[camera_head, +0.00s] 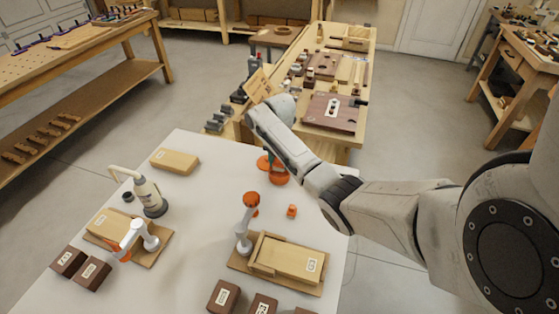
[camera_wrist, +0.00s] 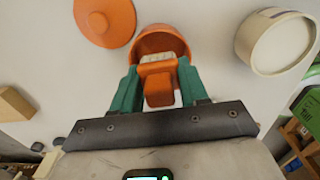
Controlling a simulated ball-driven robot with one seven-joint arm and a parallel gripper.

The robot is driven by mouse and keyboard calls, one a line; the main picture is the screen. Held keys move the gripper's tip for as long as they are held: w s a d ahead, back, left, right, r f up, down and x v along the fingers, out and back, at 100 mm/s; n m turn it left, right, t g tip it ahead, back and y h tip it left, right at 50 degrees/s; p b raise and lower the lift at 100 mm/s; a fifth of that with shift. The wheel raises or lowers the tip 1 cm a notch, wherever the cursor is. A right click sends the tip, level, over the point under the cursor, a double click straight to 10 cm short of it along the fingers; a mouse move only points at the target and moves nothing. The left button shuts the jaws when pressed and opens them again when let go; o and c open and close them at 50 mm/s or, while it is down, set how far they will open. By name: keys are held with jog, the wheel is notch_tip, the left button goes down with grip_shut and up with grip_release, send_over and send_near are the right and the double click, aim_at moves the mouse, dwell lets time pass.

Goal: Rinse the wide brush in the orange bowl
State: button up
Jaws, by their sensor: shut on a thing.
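My gripper (camera_wrist: 158,72) has teal fingers and is shut on the orange handle of the wide brush (camera_wrist: 158,90). The brush's pale bristles point away from the gripper and overlap the opening of the orange bowl (camera_wrist: 163,38). I cannot tell whether they touch the bowl's inside. In the head view, my gripper (camera_head: 270,154) is over the far right part of the white table, at the orange bowl (camera_head: 279,177); the brush is mostly hidden there. A flat orange disc (camera_wrist: 104,20) lies beside the bowl.
A pale round tub (camera_wrist: 278,42) stands close to the bowl in the wrist view. On the white table (camera_head: 205,210) are a small orange block (camera_head: 291,211), a wooden box (camera_head: 285,258) and a small orange-and-white arm (camera_head: 246,222). A cluttered wooden bench (camera_head: 340,150) stands beyond.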

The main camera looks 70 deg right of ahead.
jog(key=shift+f+b, duration=1.05)
jog(key=shift+f, duration=0.7)
dwell(0.4)
jog(key=shift+r+p, duration=0.25)
jog(key=shift+p, duration=0.45)
dwell(2.1)
jog(key=shift+f, duration=0.25)
dwell(0.7)
jog(key=shift+r+p, duration=0.25)
jog(key=shift+p, duration=0.1)
dwell(0.6)
jog(key=shift+f, duration=0.25)
dwell(0.9)
